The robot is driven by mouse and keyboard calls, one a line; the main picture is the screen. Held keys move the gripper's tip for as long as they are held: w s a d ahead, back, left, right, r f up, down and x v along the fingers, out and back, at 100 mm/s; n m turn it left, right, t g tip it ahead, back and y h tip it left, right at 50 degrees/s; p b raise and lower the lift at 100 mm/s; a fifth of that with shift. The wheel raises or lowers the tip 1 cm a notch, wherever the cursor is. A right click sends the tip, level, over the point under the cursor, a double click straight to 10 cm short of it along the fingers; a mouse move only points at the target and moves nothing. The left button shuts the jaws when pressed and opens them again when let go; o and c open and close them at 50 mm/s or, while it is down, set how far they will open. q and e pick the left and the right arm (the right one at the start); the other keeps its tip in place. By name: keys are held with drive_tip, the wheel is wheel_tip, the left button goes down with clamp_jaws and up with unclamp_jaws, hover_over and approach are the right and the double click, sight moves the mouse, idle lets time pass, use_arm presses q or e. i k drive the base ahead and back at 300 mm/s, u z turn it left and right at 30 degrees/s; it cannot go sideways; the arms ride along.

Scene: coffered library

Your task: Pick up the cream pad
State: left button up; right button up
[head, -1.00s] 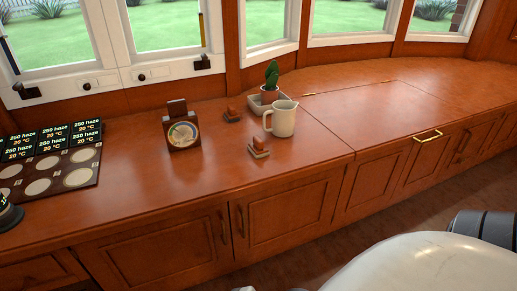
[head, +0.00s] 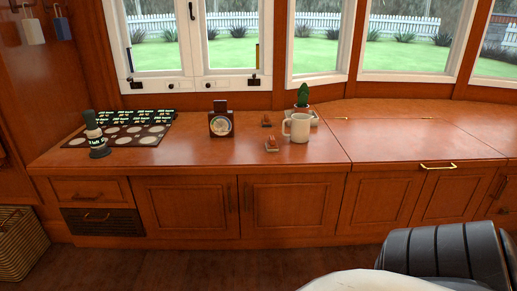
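A dark board (head: 75,143) lies at the left end of the wooden counter. It carries several round cream-coloured pads in rows, one of them a cream pad (head: 122,141) near its front right. Which of them is the task's cream pad I cannot tell. Dark labels with pale text run along the back of the board. A dark upright tool with a pale band (head: 97,138) stands on the board's left part and hides some of it. Neither gripper shows in the head view.
A small framed dial (head: 221,124), two small brown blocks (head: 271,144) (head: 266,121), a cream mug (head: 298,129) and a potted cactus (head: 303,97) stand mid-counter. Bare counter (head: 185,155) lies between board and dial. A wicker basket (head: 22,238) stands on the floor at left.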

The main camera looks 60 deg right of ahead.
sight(271, 145)
drive_tip(key=z, duration=0.45)
drive_tip(key=i, duration=1.55)
drive_tip(key=z, duration=1.75)
drive_tip(key=i, duration=0.6)
drive_tip(key=u, duration=2)
drive_tip(key=k, duration=0.75)
drive_tip(key=z, duration=1.2)
